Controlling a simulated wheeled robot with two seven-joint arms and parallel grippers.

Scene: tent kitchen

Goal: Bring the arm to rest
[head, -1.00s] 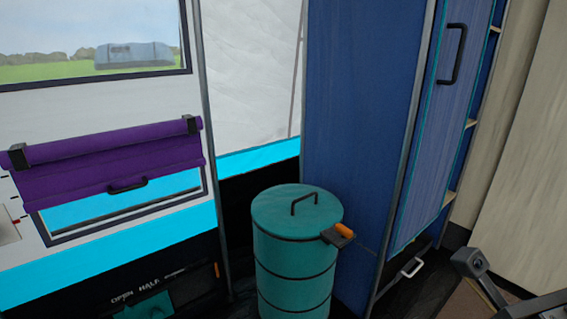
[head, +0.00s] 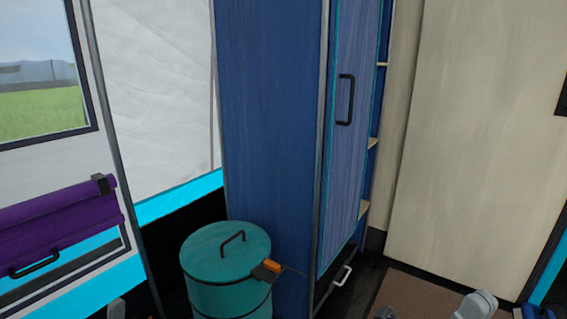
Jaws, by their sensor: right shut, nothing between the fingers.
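Only small parts of my arms show, along the bottom edge of the head view. A small grey piece of my own body shows at the bottom left. My left gripper is not in view.
A teal lidded bin (head: 225,252) stands in front of a tall blue cabinet (head: 268,130) with a shut door. A purple roll-up blind (head: 60,220) hangs at the left. A beige panel (head: 480,130) stands at the right, with brown floor matting (head: 425,295) before it.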

